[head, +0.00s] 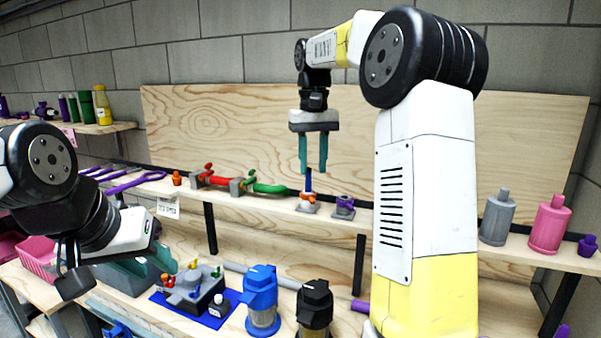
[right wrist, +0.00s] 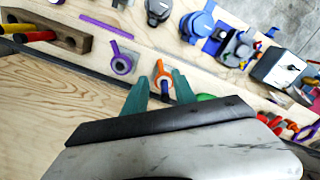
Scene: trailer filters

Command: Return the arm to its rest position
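My right arm reaches in from the right in the head view. Its gripper (head: 313,152) points down above the back shelf, its two teal fingers apart with empty space between them. Below the fingertips stands an orange-and-grey fitting (head: 307,201) with a blue upright part. In the right wrist view the open fingers (right wrist: 163,88) frame the orange fitting (right wrist: 162,72), which lies beyond them; I see no grip on it. My left gripper (head: 168,262) is low at the left, its teal fingers partly hidden by its own body, close to a grey block with coloured knobs (head: 198,283).
The back shelf holds red and green valves (head: 218,180), a purple-topped fitting (head: 344,205), and grey (head: 497,218) and pink (head: 548,224) bottles. Blue (head: 262,295) and black (head: 314,305) filters stand on the lower bench. A pink basket (head: 38,258) is left. A plywood board backs the shelf.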

